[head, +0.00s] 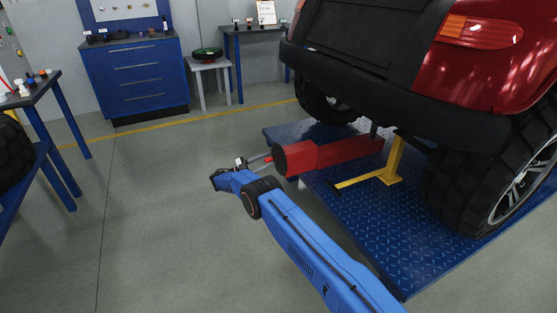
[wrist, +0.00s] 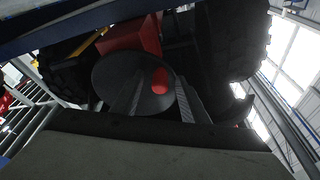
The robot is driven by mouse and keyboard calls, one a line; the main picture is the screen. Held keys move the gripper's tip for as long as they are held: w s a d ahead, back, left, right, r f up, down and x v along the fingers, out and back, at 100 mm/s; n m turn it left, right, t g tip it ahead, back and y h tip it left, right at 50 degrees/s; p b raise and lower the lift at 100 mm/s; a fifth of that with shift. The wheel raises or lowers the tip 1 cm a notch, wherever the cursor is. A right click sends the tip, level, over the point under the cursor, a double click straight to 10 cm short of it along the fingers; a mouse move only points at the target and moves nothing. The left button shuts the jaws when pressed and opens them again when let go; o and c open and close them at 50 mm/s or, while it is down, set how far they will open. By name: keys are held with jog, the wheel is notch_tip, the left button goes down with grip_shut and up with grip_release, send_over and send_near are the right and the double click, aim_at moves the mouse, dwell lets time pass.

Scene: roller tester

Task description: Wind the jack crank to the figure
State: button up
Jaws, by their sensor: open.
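The red jack (head: 335,154) lies under the rear of the red car, on the blue plate. A dark round crank disc (head: 280,160) sits at its left end, and a red crank knob (wrist: 160,80) stands off the disc's face. In the wrist view the dark disc (wrist: 118,68) faces me. My gripper (head: 258,163) is at the disc, reaching in from the left. Its two grey fingers are open, one on each side of the red knob in the wrist view; I cannot tell whether either touches it. No figure on the jack is readable.
A yellow stand (head: 391,165) is on the blue plate (head: 350,213) beside the jack. The car's tyre (head: 475,180) is to the right. A blue drawer cabinet (head: 135,78), a grey stool (head: 211,67) and a bench with a sheet (head: 267,12) stand behind.

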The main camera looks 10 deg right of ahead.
jog(key=n+t, duration=0.2)
jog(key=n, duration=0.3)
jog(key=n+t+y, duration=0.1)
jog(key=n+t, duration=0.1)
jog(key=n, duration=0.3)
jog(key=n+t+y, duration=0.1)
jog(key=n, duration=0.3)
jog(key=n+t+y, duration=0.1)
jog(key=n, duration=0.4)
jog(key=shift+y, duration=0.3)
jog(key=n+y, duration=0.1)
jog(key=n, duration=0.2)
jog(key=n+y, duration=0.1)
jog(key=n, duration=0.2)
jog(key=shift+n+t, duration=0.3)
jog(key=n+g+y, duration=0.1)
jog(key=n, duration=0.3)
jog(key=shift+w+f+n, duration=0.1)
jog(key=shift+n, duration=0.2)
jog(key=shift+n, duration=0.4)
